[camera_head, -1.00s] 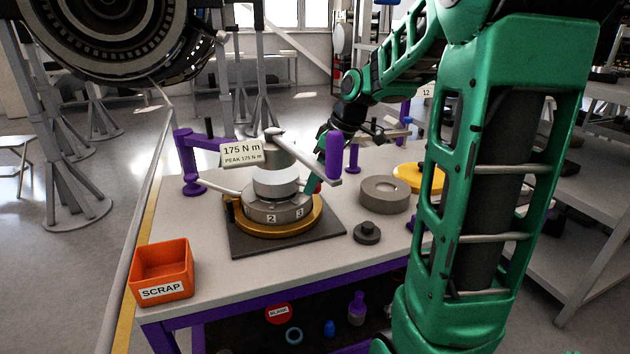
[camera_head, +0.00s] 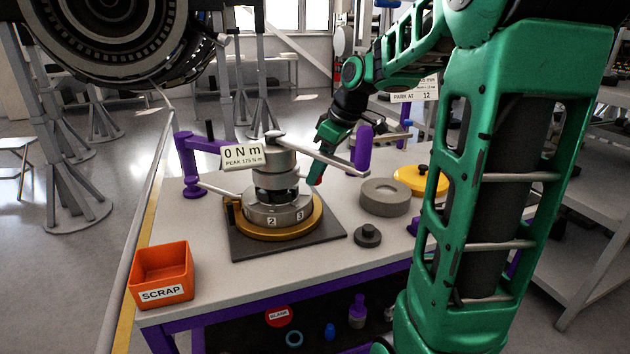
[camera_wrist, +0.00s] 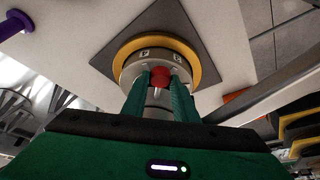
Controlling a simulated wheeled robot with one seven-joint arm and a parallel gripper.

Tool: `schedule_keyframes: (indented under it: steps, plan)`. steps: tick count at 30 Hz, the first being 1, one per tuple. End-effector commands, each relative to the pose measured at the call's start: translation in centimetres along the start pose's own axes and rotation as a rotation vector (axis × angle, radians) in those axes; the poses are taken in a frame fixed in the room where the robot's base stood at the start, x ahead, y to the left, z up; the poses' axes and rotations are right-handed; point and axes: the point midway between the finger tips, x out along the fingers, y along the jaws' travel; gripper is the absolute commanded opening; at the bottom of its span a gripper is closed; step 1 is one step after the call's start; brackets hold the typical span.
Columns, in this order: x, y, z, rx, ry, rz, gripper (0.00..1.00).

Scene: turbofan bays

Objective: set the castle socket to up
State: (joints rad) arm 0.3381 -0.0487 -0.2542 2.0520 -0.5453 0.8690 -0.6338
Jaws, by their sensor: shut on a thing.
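The castle socket (camera_head: 275,179) is a grey cylinder on the tool over the round fixture (camera_head: 272,230). It sits raised, with a dark toothed gap between it and the grey numbered ring (camera_head: 272,213). My gripper (camera_head: 317,178) is at the right of the socket. In the wrist view my gripper (camera_wrist: 160,92) has its green fingers closed around a red knob (camera_wrist: 160,75), in front of the numbered ring. The red knob's link to the socket is hidden by the fingers.
A torque sign (camera_head: 243,156) reads 0 N m. An orange scrap bin (camera_head: 162,274) stands front left. A grey ring (camera_head: 385,197), a dark knobbed part (camera_head: 367,235) and a yellow disc (camera_head: 420,180) lie right.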

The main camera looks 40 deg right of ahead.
Motion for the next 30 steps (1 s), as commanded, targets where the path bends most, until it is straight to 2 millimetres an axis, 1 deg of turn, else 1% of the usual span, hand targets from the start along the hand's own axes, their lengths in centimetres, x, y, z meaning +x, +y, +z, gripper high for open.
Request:
schedule_keyframes:
  steps: [1,6,7,8,9,16,20,23,30]
  plan:
    - [-0.3,0.1,-0.2,-0.002,0.006,0.006,0.00]
    - [-0.4,0.2,-0.3,-0.003,0.008,0.008,0.00]
    - [-0.4,0.2,-0.3,-0.004,0.008,0.008,0.33]
    - [-0.4,0.2,-0.3,-0.004,0.008,0.008,0.40]
    - [-0.4,0.1,-0.3,-0.004,0.007,0.007,0.44]
    - [-0.2,0.1,-0.1,-0.002,0.005,0.005,0.44]
    - [-0.5,0.1,-0.2,-0.002,0.005,0.004,0.44]
    - [-1.2,0.1,-0.4,-0.005,0.005,0.003,0.44]
    - [-4.1,-0.1,-1.6,-0.016,0.006,0.001,0.44]
